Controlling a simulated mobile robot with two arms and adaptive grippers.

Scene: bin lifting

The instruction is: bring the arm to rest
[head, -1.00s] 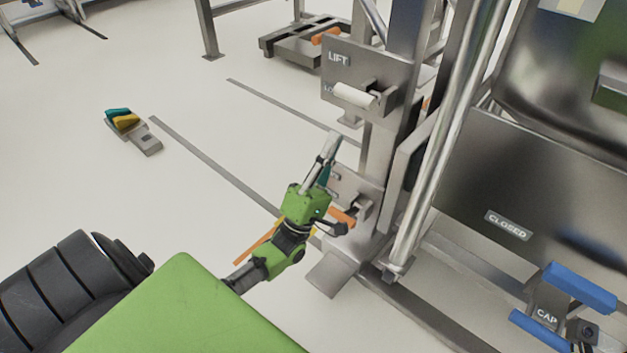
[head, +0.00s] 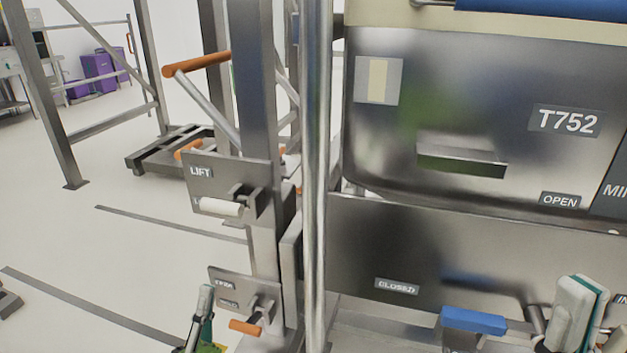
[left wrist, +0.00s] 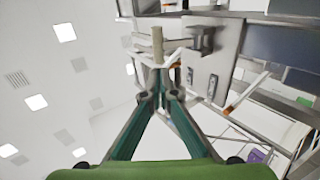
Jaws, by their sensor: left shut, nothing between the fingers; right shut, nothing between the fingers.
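My left gripper (head: 206,292) shows at the bottom of the head view, pointing up, just left of the lower panel (head: 240,287) with its orange handle (head: 245,327). Its fingers are shut and empty. In the left wrist view the fingertips (left wrist: 160,82) meet, and a pale lever handle (left wrist: 157,45) shows beyond them. I cannot tell whether anything touches them. My right gripper (head: 585,284) is at the bottom right of the head view, shut and empty, in front of the steel machine and right of a blue handle (head: 473,320).
The LIFT panel (head: 228,172) with its white handle (head: 218,207) is on the steel column. A steel bin (head: 450,120) marked T752 hangs above a panel labelled CLOSED (head: 397,287). A pallet truck (head: 165,155) stands behind. Floor at left is largely clear.

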